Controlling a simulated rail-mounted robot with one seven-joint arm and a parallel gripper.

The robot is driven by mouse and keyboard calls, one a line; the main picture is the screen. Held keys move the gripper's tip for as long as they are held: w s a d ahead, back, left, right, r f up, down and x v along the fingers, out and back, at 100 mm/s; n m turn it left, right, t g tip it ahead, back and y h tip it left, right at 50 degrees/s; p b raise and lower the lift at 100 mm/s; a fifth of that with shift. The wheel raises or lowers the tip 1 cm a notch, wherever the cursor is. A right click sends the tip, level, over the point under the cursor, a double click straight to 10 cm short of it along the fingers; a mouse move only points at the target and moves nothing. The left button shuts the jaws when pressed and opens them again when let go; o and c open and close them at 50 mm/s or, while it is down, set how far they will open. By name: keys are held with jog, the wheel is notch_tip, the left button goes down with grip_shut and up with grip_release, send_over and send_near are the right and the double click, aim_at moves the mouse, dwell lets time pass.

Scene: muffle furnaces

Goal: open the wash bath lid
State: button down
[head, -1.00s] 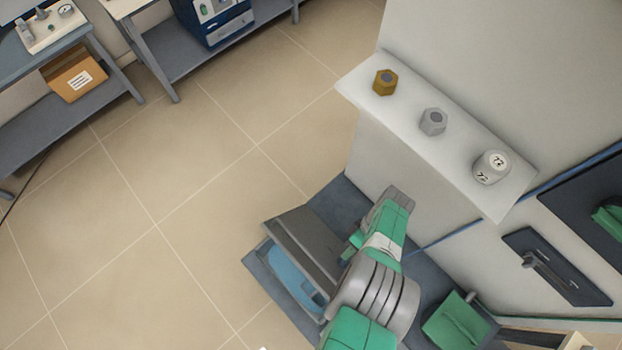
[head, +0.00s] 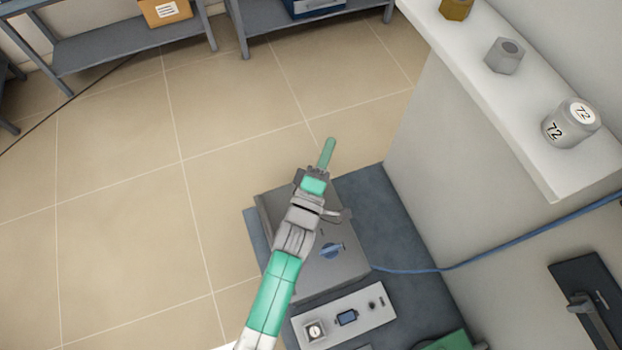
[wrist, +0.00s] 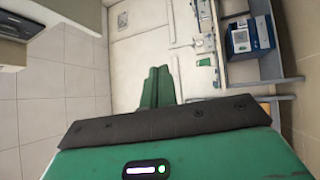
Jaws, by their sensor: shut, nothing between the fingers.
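The wash bath is the grey box at the lower middle of the head view, on a blue-grey bench. Its grey top, the lid (head: 343,268), carries a blue handle (head: 331,250). My arm crosses over it and hides its left part; I cannot tell for sure whether the lid is fully down. No bath interior shows. My gripper (head: 327,150) is past the bath's far edge, apart from the handle, pointing away. Its green fingers are together and empty in the wrist view (wrist: 158,85). The bath is not in the wrist view.
A control panel (head: 345,315) with a dial and display sits on the bath's near side. A blue cable (head: 450,268) runs right to the wall. A white shelf (head: 500,110) with hexagonal pieces and a jar marked 72 (head: 571,122) stands right. Open floor (head: 130,200) lies left.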

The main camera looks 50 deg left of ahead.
jog(key=s+a+f+n+b, duration=0.2)
jog(key=s+f+n+b, duration=0.4)
jog(key=s+f, duration=1.35)
jog(key=w+d+r+b+x, duration=0.1)
jog(key=d+b+x, duration=0.1)
jog(key=x, duration=1.1)
jog(key=shift+d+r+m+t+y+b, duration=0.15)
jog(key=shift+d+m+t+y+b, duration=0.2)
jog(key=shift+b, duration=0.2)
jog(key=shift+w, duration=0.1)
